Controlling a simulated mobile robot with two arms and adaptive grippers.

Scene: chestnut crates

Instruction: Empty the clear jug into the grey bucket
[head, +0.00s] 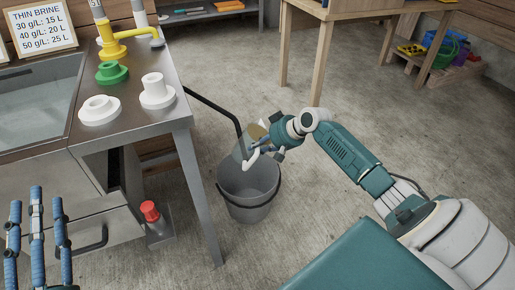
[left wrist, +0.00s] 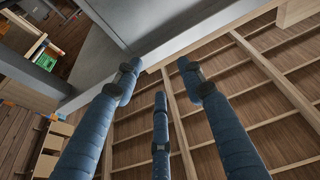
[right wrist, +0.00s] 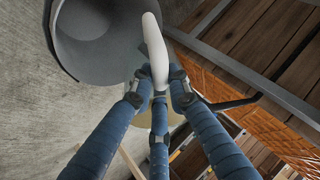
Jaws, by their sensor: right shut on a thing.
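The grey bucket (head: 247,205) stands on the concrete floor beside the bench leg, its dark handle hanging down at the side; it also shows in the right wrist view (right wrist: 75,50). My right gripper (head: 262,148) is shut on the clear jug (head: 243,147) and holds it tilted above the bucket's rim. The jug's white handle (right wrist: 154,50) runs between my fingers in the right wrist view. A tan patch shows at the jug; I cannot tell how much is inside. My left gripper (head: 37,205) is open and empty at the lower left, away from the bucket.
A steel bench (head: 150,115) with a sink stands at the left, carrying white, green and yellow fittings. A red-capped object (head: 150,212) stands below it. A black pipe (head: 212,108) slopes from the bench toward the bucket. Wooden tables stand behind; the floor to the right is mostly clear.

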